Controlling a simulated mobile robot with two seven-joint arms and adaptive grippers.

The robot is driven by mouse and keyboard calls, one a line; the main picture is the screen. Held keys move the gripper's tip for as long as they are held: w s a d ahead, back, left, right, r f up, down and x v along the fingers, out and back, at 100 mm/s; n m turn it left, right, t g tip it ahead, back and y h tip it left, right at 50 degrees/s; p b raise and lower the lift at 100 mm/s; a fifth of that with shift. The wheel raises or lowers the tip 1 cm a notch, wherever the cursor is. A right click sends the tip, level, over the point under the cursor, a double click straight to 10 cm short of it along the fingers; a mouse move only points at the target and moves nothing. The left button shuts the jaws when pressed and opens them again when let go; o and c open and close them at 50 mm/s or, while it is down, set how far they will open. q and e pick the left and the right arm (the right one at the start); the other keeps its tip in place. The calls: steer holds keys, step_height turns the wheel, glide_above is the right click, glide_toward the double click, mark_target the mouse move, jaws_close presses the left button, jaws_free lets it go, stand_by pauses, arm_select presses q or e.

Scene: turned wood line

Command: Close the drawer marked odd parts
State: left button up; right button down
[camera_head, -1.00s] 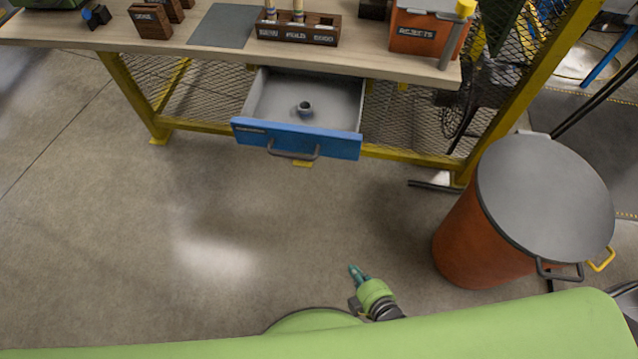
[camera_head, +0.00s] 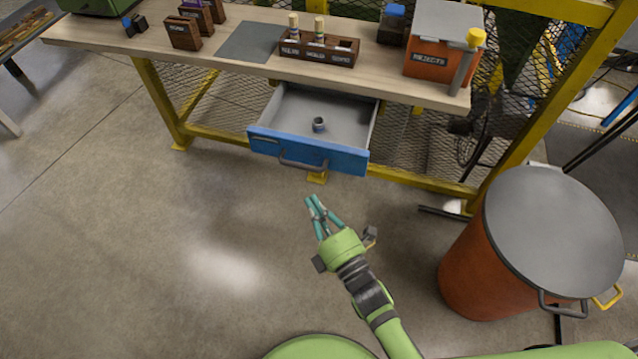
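The drawer (camera_head: 340,155) with a blue front hangs open under the bench top, pulled out toward me. Its front has a dark bar handle (camera_head: 302,163) and a small label at the upper left, too small to read. A small grey ring-shaped part (camera_head: 319,125) lies inside on the grey drawer floor. My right gripper (camera_head: 317,206), green with teal fingers, is in front of and below the drawer, apart from the handle. Its fingers are spread and nothing shows between them. My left gripper is not in view.
The wooden bench (camera_head: 230,66) carries a labelled rack (camera_head: 318,45), dark wooden boxes, a grey mat (camera_head: 250,42) and an orange rejects bin (camera_head: 440,62). An orange drum (camera_head: 470,262) with a grey lid stands at the right. The floor left of my arm is clear.

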mark_target(342, 127)
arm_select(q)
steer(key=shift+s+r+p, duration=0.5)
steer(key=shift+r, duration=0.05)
arm_select(e)
steer(key=w, duration=0.3)
steer(key=w+d, duration=0.1)
steer(key=shift+w+r, duration=0.15)
steer(key=shift+r, duration=0.2)
